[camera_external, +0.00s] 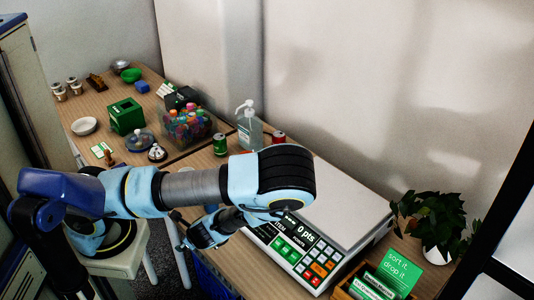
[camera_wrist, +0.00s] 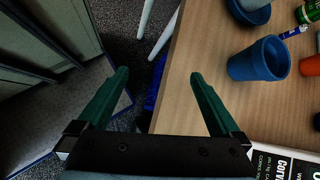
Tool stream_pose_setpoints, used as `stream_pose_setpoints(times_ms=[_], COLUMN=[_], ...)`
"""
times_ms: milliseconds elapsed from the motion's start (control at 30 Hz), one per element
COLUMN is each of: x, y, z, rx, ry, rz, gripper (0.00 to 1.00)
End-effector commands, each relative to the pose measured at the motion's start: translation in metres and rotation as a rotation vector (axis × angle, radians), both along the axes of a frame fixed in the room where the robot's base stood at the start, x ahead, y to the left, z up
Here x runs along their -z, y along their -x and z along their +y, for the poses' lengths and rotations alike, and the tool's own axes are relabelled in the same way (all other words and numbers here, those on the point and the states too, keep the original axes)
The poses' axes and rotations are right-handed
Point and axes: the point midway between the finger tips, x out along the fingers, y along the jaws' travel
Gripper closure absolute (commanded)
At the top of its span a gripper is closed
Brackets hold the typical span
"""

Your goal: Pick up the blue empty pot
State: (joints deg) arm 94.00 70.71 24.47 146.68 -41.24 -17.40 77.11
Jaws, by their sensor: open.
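A blue pot (camera_wrist: 258,60) lies or stands tilted in the wrist view on the wooden table (camera_wrist: 200,45), its opening facing right. It looks empty, though its inside shows only partly. My gripper (camera_wrist: 158,78) is open with nothing between its green fingers. The fingers are left of the pot and apart from it, over the table's edge and the floor. In the external view my gripper (camera_external: 208,234) hangs at the table's front edge, left of the scale. The pot is not clearly visible there, with my arm covering that part of the table.
A second blue vessel (camera_wrist: 250,10) sits above the pot, with a green can (camera_wrist: 309,12) and orange cup (camera_wrist: 310,65) to the right. The points scale (camera_external: 310,250) stands right of my gripper.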

Motion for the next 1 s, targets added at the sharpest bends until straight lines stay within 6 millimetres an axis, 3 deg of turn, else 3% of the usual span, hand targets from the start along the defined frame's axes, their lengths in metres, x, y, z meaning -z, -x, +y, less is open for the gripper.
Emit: stream_pose_setpoints(times_ms=[200,400,600,1000], x=[-0.026,-0.053,-0.061,-0.043], y=[-0.027,-0.044,-0.051,-0.091], z=[-0.013,-0.039,-0.051,-0.048], rx=[0.444,0.732,0.826,0.821], ry=[-0.233,-0.395,-0.454,-0.453], rz=[-0.149,-0.284,-0.335,-0.335], gripper=[0.0,0.0,0.0,0.0])
